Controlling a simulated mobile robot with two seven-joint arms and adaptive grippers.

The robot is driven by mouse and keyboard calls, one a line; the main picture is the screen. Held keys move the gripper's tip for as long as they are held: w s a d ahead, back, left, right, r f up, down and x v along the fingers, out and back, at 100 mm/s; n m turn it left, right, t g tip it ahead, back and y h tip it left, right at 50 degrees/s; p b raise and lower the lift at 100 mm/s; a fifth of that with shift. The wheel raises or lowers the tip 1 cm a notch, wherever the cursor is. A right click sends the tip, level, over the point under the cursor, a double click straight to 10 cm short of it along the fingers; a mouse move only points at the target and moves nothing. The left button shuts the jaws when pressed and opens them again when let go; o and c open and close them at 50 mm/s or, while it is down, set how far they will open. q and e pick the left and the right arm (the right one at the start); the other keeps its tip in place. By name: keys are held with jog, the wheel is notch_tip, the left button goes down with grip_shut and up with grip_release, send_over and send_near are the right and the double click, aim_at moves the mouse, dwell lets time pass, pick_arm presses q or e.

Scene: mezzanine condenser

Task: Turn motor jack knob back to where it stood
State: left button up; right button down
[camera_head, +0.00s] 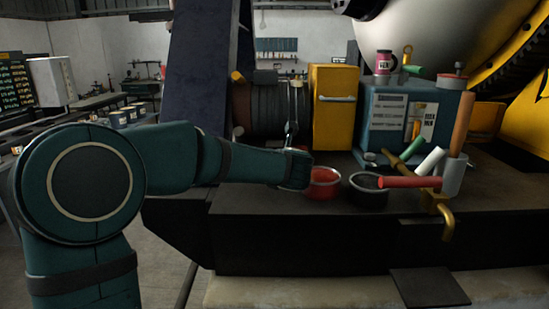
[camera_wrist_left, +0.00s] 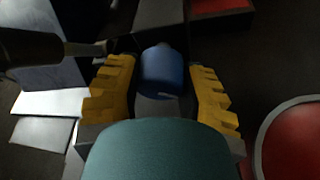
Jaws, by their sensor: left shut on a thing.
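In the left wrist view a blue rounded knob (camera_wrist_left: 162,72) sits between the two yellow fingers of my left gripper (camera_wrist_left: 163,82). The gripper is shut on it. I cannot read a mark or turn angle on the knob. In the head view my left arm reaches in from the left, with its wrist low over the dark bench, just left of a red bowl. The fingers and the knob cannot be made out there. My right gripper is in neither view.
The red bowl (camera_head: 323,184) and a dark bowl (camera_head: 367,195) stand close right of my left wrist. Behind are a yellow cabinet (camera_head: 334,105) and a blue box (camera_head: 388,118).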

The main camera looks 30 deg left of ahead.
pick_arm(q)
jog(key=shift+m+y, duration=0.6)
jog(key=shift+m, duration=0.5)
jog(key=shift+m+g+y, duration=0.3)
jog(key=shift+m+y, duration=0.4)
jog(key=shift+m, duration=0.3)
jog(key=m+y, duration=0.2)
jog(key=m, duration=0.2)
jog(key=shift+a+r, duration=0.1)
jog(key=shift+m, duration=0.3)
jog(key=o, duration=1.2)
jog(key=shift+s+f, duration=0.1)
jog(key=shift+f, duration=0.1)
